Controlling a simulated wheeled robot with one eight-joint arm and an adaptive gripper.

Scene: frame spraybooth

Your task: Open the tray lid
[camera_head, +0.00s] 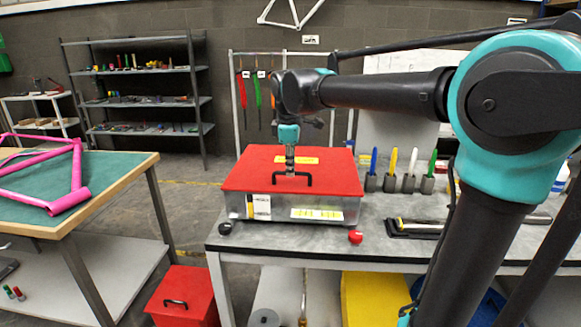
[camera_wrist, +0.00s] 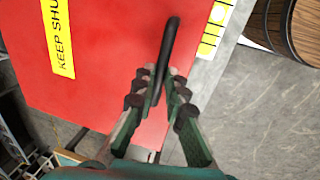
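The tray is a metal box (camera_head: 341,203) on the grey bench, with a flat red lid (camera_head: 335,175) that lies shut on it. The lid also shows in the wrist view (camera_wrist: 110,60). A black bar handle (camera_head: 303,181) stands on the lid near its front edge. In the wrist view the handle (camera_wrist: 170,40) runs up between my fingers. My gripper (camera_head: 290,170) points down at the handle from above. In the wrist view my gripper (camera_wrist: 163,75) has one fingertip close on each side of the bar. Whether the pads press on it cannot be told.
A black ball (camera_head: 225,229) and a red ball (camera_head: 355,237) sit at the bench front. Coloured-handled tools in holders (camera_head: 391,182) stand right of the tray. A green-topped table (camera_head: 112,175) with a pink frame stands left.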

